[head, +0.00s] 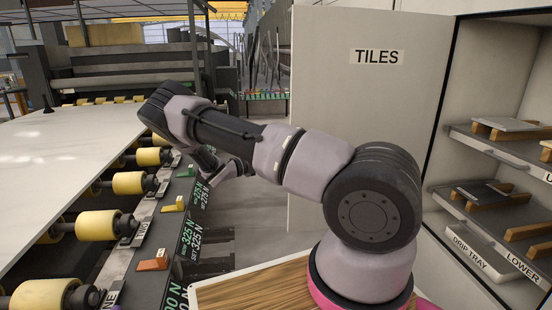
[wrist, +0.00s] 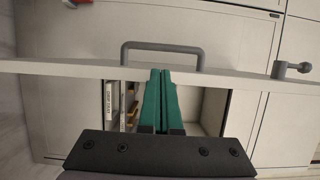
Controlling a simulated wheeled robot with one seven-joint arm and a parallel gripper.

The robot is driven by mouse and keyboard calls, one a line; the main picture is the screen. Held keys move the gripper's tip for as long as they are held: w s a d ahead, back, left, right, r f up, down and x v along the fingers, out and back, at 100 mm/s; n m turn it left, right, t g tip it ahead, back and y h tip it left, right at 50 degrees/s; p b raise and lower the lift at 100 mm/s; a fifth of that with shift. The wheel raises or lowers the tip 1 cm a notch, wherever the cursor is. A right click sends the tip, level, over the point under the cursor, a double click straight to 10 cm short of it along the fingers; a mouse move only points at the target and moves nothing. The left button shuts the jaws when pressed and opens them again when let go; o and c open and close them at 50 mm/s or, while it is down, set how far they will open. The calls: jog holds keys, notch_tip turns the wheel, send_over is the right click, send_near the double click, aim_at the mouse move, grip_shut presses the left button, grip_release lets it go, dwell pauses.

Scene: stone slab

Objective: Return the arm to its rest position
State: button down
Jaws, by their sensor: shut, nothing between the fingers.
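My arm (head: 310,165) reaches up from its base, bends at the dark elbow joint, runs left and folds back near the roller line. In the head view its end is partly hidden behind the forearm, and I cannot make out the fingertips there. In the wrist view my gripper (wrist: 160,72) shows two green fingers pressed together, shut and empty. They overlap the view of a pale panel edge with a grey bar handle (wrist: 163,47); I cannot tell how far off these are.
A pale slab (head: 60,150) lies at the left beside yellow rollers (head: 97,225). A white panel marked TILES (head: 330,130) stands behind my arm. At the right, an open cabinet has an upper shelf (head: 490,140), a lower shelf (head: 470,215) and a drip tray (head: 480,256).

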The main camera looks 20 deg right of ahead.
jog(key=shift+a, duration=0.2)
jog(key=s+r+m+g+y, duration=0.4)
jog(key=s+r+m+y, duration=1)
jog(key=m, duration=0.7)
jog(key=s+a+r+m+t+y, duration=0.3)
jog(key=s+a+r+m+t, duration=0.1)
jog(key=s+r+m, duration=0.6)
jog(key=s+a+r+m+t+y, duration=0.2)
jog(key=s+a+r+m+t, duration=0.2)
jog(key=s+r+m, duration=0.6)
jog(key=s+a+r, duration=0.1)
jog(key=s+a, duration=0.1)
jog(key=shift+s+a+r+m+t+y, duration=0.2)
jog(key=shift+a+m+t+y, duration=0.1)
jog(key=shift+a+y, duration=0.1)
